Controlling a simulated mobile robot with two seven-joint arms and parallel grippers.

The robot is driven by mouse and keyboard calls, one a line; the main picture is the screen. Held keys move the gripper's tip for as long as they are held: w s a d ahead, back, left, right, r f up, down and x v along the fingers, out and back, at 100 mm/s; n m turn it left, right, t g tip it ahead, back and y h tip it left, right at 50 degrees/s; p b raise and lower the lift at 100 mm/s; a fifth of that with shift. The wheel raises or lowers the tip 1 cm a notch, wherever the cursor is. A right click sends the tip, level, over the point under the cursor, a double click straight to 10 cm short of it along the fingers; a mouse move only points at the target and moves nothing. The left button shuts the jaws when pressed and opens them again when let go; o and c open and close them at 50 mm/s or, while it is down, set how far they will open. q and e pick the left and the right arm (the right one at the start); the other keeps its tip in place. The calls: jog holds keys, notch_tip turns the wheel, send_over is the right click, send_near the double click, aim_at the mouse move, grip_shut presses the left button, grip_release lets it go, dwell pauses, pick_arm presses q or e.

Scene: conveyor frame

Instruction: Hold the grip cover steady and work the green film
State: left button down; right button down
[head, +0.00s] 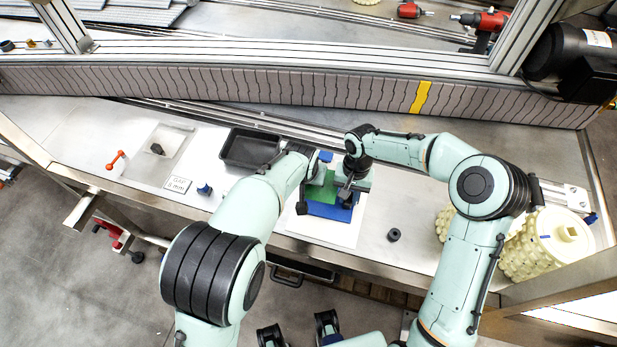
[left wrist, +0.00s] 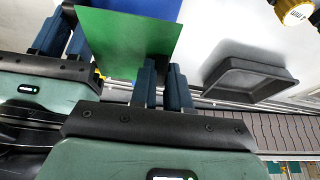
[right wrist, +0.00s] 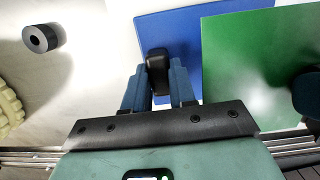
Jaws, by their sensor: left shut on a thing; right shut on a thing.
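The grip cover (right wrist: 160,28) is a flat blue plate with a black rounded grip (right wrist: 158,66). It lies on a white sheet (head: 335,235) on the bench. My right gripper (right wrist: 158,85) is shut on the black grip; in the head view it (head: 346,194) is over the plate. The green film (right wrist: 240,65) covers part of the plate and also shows in the left wrist view (left wrist: 125,38), standing off the blue there. My left gripper (left wrist: 162,80) is shut at the film's edge. Its fingers partly hide the contact, and in the head view both grippers crowd together over the plate.
A black tray (head: 232,160) stands left of the grippers. A small black ring (head: 394,235) is on the bench to the right, before cream rollers (head: 545,243). A white gap card (head: 177,184) lies left. The conveyor's grey belt edge (head: 300,88) runs behind.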

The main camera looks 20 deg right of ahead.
jog(key=c, duration=0.8)
grip_release()
jog(key=shift+c, duration=0.2)
jog(key=shift+a+r, duration=0.1)
jog(key=shift+r, duration=0.05)
jog(key=shift+w+r, duration=0.15)
jog(key=shift+r, duration=0.15)
notch_tip(320, 180, up, 11)
jog(key=w+d, duration=0.1)
jog(key=shift+w, duration=0.15)
jog(key=shift+d, duration=0.1)
